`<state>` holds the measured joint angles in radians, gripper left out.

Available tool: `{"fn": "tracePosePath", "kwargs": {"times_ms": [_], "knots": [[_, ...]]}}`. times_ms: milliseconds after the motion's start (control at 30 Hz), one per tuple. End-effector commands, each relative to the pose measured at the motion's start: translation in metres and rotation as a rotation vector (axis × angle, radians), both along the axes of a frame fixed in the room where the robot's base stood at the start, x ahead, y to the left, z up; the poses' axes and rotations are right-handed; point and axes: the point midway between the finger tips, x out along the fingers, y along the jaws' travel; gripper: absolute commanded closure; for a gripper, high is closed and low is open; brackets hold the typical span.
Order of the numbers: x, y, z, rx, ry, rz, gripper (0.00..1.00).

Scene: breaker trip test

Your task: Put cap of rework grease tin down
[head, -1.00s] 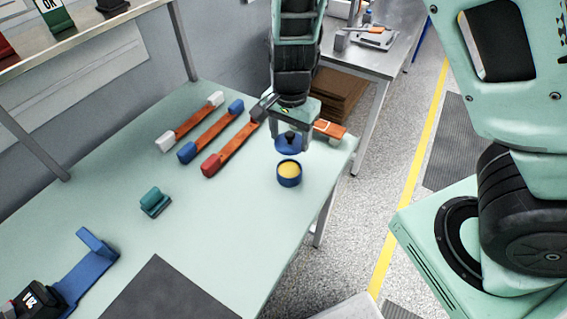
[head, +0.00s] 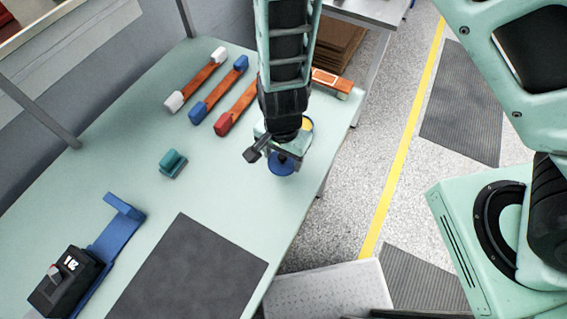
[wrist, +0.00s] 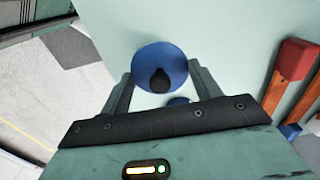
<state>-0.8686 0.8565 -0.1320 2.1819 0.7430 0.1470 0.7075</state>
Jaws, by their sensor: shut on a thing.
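My gripper (head: 281,154) is shut on the black knob of the blue, round cap (head: 283,166). In the wrist view the cap (wrist: 150,60) is below the fingers (wrist: 160,78), with its knob between them. I cannot tell whether the cap touches the bench or hangs just above it. The rework grease tin, with yellow grease (head: 306,124), is just beyond my gripper and mostly hidden by it. A small blue edge between the fingers in the wrist view may be the tin (wrist: 178,101).
Orange bars with white, blue and red ends (head: 203,80) lie on the pale green bench (head: 215,165). A teal block (head: 173,163), a dark mat (head: 190,275) and a blue holder with a black device (head: 65,275) are nearer. Bare bench lies left of the cap.

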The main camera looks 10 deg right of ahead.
Motion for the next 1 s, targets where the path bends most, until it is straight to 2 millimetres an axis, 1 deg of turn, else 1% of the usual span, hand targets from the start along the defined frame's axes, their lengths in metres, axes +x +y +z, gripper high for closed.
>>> {"fn": "tracePosePath", "kwargs": {"times_ms": [67, 200, 333, 433, 667, 767, 800, 867, 900, 1000], "knots": [[0.0, 0.0, -0.006, 0.0, 0.001, -0.001, 0.59], [0.0, -0.001, -0.026, -0.002, 0.003, -0.002, 0.59], [0.0, 0.0, -0.041, -0.001, 0.002, -0.001, 0.59], [0.0, 0.0, -0.045, 0.001, 0.0, -0.001, 0.59], [0.0, 0.0, -0.045, 0.001, -0.001, 0.0, 0.59], [0.0, 0.0, -0.049, 0.001, -0.001, 0.0, 0.59], [0.0, 0.0, -0.049, 0.001, -0.001, 0.0, 0.34], [0.0, 0.0, -0.048, 0.001, -0.001, 0.0, 0.18], [0.0, 0.0, -0.048, 0.001, -0.001, 0.0, 0.15], [0.0, 0.0, -0.048, 0.001, -0.001, 0.0, 0.15]]}}
